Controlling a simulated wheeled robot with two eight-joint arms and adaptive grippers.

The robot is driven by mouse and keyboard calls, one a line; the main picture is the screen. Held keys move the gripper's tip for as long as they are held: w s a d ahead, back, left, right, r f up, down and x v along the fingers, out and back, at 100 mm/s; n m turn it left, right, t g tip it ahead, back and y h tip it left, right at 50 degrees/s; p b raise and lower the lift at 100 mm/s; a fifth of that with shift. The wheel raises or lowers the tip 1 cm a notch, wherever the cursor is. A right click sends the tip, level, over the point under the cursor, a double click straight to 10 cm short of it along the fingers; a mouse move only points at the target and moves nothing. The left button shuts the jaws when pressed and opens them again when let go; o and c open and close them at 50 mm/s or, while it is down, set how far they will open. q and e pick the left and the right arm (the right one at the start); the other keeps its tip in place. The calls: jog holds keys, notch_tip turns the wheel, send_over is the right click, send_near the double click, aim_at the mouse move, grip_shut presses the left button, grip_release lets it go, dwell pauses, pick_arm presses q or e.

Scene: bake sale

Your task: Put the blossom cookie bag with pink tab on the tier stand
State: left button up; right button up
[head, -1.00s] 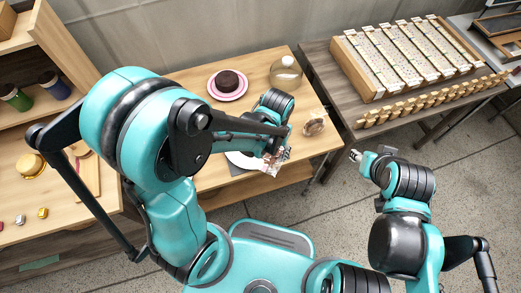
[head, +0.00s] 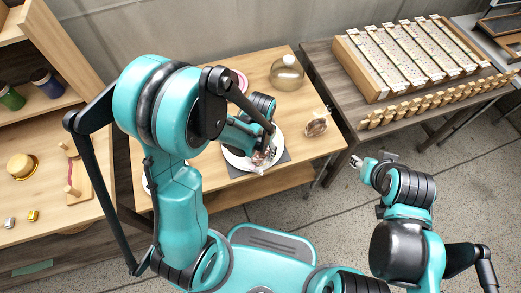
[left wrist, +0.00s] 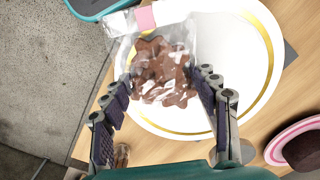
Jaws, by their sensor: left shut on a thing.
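The blossom cookie bag is clear with brown cookies inside and a pink tab; it shows in the left wrist view (left wrist: 165,60) and small in the head view (head: 262,160). My left gripper (left wrist: 168,78) is shut on the bag, one finger on each side; it also shows in the head view (head: 268,148). The bag is over a round white tier with a gold rim, which I take as the tier stand (left wrist: 240,95), also in the head view (head: 238,162). Whether the bag touches it I cannot tell. My right gripper (head: 360,162) is over the floor, away from the bag.
A pink-rimmed plate (left wrist: 280,145) with a dark cake is beside the tier. A glass jar (head: 287,73) and a small round item (head: 316,125) stand on the wooden table. A side table at right holds a wooden rack (head: 410,60). Shelves are at left.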

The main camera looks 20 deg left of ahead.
pick_arm(q)
jog(key=shift+f, duration=0.25)
jog(key=o, duration=0.8)
jog(key=shift+r, duration=0.1)
jog(key=shift+r, duration=0.25)
jog(key=s+a+r+t+p, duration=0.1)
jog(key=s+a+r+t, duration=0.1)
jog(key=r, duration=0.6)
jog(key=s+a+r+n+t+p, duration=0.1)
jog(key=s+r+t+p, duration=0.1)
jog(key=r, duration=0.6)
jog(key=s+a+r+n+t+p, duration=0.1)
jog(key=s+a+r+t+p, duration=0.1)
jog(key=r, duration=0.5)
jog(key=shift+s+a+r+t, duration=0.1)
jog(key=shift+a+r+t, duration=0.25)
jog(key=shift+t, duration=0.25)
